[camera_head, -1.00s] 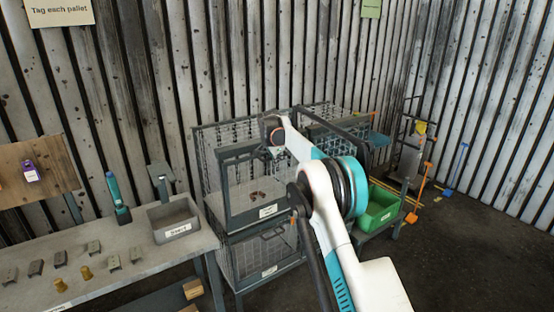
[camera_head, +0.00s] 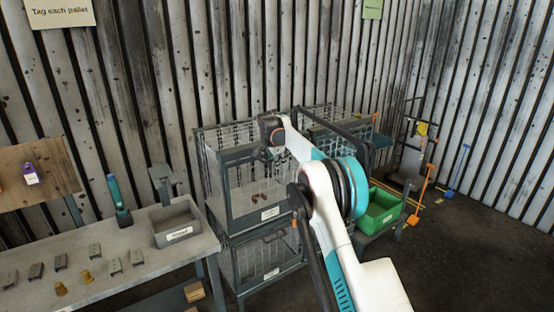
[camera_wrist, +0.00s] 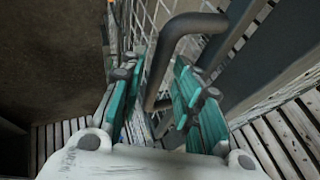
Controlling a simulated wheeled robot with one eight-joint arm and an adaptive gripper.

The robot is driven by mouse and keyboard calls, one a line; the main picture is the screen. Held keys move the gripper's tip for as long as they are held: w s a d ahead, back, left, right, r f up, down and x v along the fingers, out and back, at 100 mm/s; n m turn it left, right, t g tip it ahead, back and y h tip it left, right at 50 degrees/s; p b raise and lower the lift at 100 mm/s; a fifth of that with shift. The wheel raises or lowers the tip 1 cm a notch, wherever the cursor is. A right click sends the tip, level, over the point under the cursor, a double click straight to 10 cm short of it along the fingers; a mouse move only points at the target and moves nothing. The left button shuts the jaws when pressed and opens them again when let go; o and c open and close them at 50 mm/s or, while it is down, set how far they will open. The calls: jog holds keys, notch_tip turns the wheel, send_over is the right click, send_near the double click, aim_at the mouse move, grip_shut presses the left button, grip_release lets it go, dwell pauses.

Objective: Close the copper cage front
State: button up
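The upper left wire cage (camera_head: 212,170) stands behind the bench end, with a dark-framed front and small copper-brown pieces (camera_head: 258,198) inside. A label on its lower front bar is too small to read. My gripper (camera_wrist: 160,75) shows in the wrist view with its teal fingers apart. A dark bent bar handle (camera_wrist: 182,28) passes between the fingers; I cannot tell whether they touch it. Wire mesh (camera_wrist: 157,35) and a grey frame bar lie beyond the handle. In the head view my wrist is at the cage's upper front, and the fingers are not clear.
A second cage (camera_head: 270,258) sits below the first. A bench (camera_head: 130,285) with a grey bin (camera_head: 175,220) and small parts is at left. Dark floor is open at right.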

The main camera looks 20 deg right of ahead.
jog(key=v, duration=1.2)
jog(key=s+a+r+n+b, duration=0.1)
jog(key=s+n+b, duration=0.2)
jog(key=s, duration=0.7)
jog(key=s+a+r+n+y+b, duration=0.1)
jog(key=s+n+b, duration=0.1)
jog(key=s, duration=0.7)
jog(key=s+a+r+n+b, duration=0.1)
jog(key=s+n+b, duration=0.2)
jog(key=s, duration=0.7)
jog(key=s+f+n+b, duration=0.2)
jog(key=s+f, duration=0.5)
jog(key=s, duration=0.2)
jog(key=s+a+f+n+y+b, duration=0.1)
jog(key=s+f+n+b, duration=0.1)
jog(key=s+f, duration=0.4)
jog(key=s+a+f+n+t+b, duration=0.1)
jog(key=s+f, duration=0.6)
jog(key=s, duration=0.7)
jog(key=shift+a+f+n+y+b, duration=0.15)
jog(key=shift+f+n+y+b, duration=0.2)
jog(key=shift+n+b, duration=0.7)
